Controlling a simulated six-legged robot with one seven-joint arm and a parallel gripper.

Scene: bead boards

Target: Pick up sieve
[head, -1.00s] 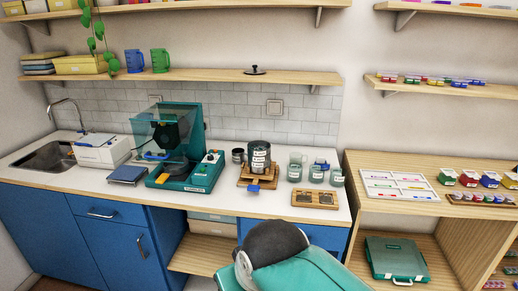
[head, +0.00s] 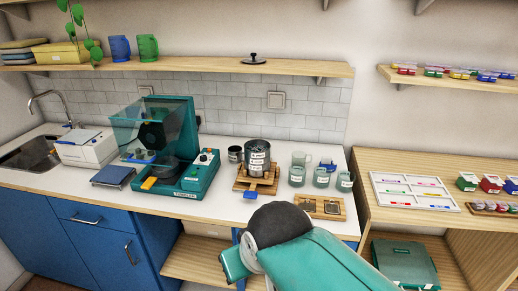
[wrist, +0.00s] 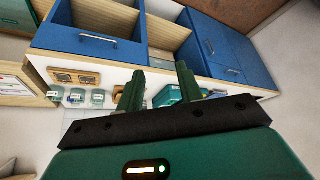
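A dark round stack with white labels (head: 258,150), which looks like the sieve stack, stands upright on a wooden stand (head: 243,184) on the counter in the head view. I cannot tell single sieves apart in it. A black lid with a knob (head: 253,60) lies on the shelf above. My gripper (wrist: 160,80) is open and empty in the wrist view, its two green fingers well apart. It is clear of the counter items; the stack is not clearly made out there. In the head view my arm is in front of the counter and my fingertips are hidden.
Left of the stack are a metal cup (head: 235,154) and a teal machine with a clear hood (head: 200,172). To the right are labelled jars (head: 321,177) and a wooden tray (head: 335,213). The counter front (head: 212,205) is bare. A shelf (head: 200,67) overhangs.

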